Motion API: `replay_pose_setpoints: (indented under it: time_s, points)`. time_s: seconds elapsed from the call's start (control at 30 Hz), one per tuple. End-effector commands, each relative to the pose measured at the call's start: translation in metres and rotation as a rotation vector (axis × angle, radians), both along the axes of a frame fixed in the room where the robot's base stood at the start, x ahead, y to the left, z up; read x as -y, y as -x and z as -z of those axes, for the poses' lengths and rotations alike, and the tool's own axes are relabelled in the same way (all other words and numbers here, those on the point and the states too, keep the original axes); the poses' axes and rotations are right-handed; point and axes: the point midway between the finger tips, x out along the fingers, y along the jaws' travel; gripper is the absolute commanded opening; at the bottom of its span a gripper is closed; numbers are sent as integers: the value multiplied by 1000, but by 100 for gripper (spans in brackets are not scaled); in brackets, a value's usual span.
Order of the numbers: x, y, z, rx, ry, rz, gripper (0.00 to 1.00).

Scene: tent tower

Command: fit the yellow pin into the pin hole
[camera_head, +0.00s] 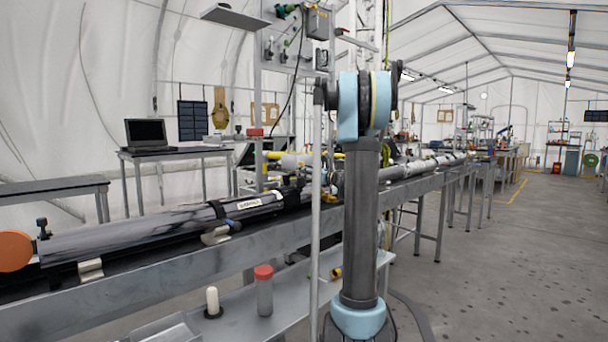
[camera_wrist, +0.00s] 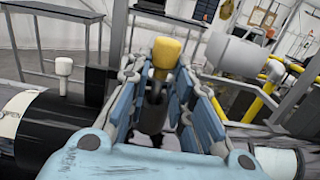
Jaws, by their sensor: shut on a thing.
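The yellow pin (camera_wrist: 166,53) shows in the wrist view with its rounded yellow head up. A dark shaft runs down from the head between my fingers. My gripper (camera_wrist: 161,76), with blue and grey jointed fingers, is shut on the pin. The pin's lower end is hidden by the fingers and the palm. In the head view my arm's column and joint stand in front, and neither my gripper nor the pin can be made out. I cannot pick out the pin hole in either view.
A long dark tube (camera_head: 170,222) lies along the metal bench (camera_head: 160,276). A white-topped peg (camera_wrist: 63,68) stands left of my gripper. A red-capped jar (camera_head: 264,292) and a white peg (camera_head: 212,301) stand on the lower shelf. Yellow pipes (camera_wrist: 262,98) are at right. The floor at right is open.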

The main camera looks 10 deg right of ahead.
Motion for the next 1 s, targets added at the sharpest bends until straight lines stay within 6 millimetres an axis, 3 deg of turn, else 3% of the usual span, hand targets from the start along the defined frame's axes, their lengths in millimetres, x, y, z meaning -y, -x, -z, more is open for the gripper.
replay_pose_setpoints:
  time_s: [0.33,0.37,0.43,0.83,1.0]
  points:
    - [0,0,7,0,0,0,0]
    - [0,0,7,0,0,0,28]
    - [0,0,7,0,0,0,44]
    - [2,2,7,0,0,1,44]
    - [13,16,8,0,0,3,44]
